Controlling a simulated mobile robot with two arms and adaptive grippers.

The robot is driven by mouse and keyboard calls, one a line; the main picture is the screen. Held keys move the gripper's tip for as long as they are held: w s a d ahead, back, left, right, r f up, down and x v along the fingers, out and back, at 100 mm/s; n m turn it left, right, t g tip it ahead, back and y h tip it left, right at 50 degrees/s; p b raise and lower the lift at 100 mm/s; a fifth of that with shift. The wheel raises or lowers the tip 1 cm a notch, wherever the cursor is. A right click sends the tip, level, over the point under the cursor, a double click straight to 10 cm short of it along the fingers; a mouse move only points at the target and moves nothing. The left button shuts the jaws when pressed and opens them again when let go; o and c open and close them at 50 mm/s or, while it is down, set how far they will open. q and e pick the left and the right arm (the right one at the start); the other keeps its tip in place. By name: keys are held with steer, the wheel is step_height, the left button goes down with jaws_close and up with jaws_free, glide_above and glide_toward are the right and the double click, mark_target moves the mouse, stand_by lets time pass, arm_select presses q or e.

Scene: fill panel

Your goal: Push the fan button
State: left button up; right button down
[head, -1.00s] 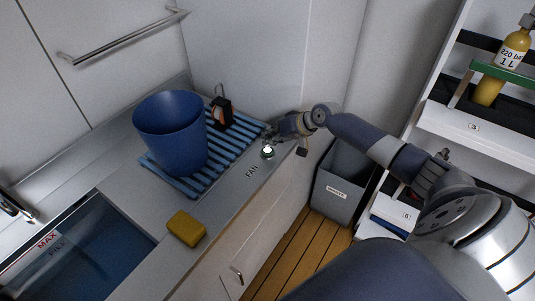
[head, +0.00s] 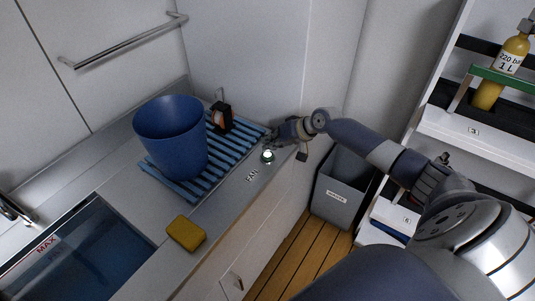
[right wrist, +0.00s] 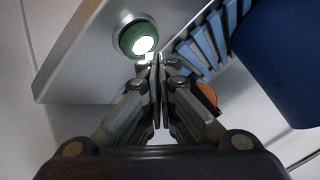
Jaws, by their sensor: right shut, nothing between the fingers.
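The fan button (head: 267,156) is a small round button with a lit white centre, set in the counter above the printed word FAN. In the right wrist view the button (right wrist: 140,40) shows a green rim around a bright white light, in a metal ring. My right gripper (head: 272,139) is shut and empty, just behind the button in the head view. In the right wrist view its fingertips (right wrist: 152,62) lie close to the button's lower right edge; whether they touch it I cannot tell. My left gripper is not in view.
A blue bucket (head: 174,137) stands on a blue slatted mat (head: 208,170), with a small black and orange device (head: 221,118) behind. A yellow sponge (head: 186,233) lies near the sink (head: 82,262). A grey waste bin (head: 338,196) stands right of the counter.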

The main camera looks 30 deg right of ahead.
mark_target(269, 153)
steer(key=shift+f, duration=0.1)
stand_by(0.3)
steer(key=shift+f, duration=0.35)
steer(key=shift+f+b, duration=0.35)
steer(key=shift+b, duration=0.1)
stand_by(0.4)
steer(key=shift+r, duration=0.15)
steer(key=shift+r+p, duration=0.65)
steer(key=shift+p, duration=0.1)
step_height(269, 153, up, 6)
steer(key=p, duration=0.5)
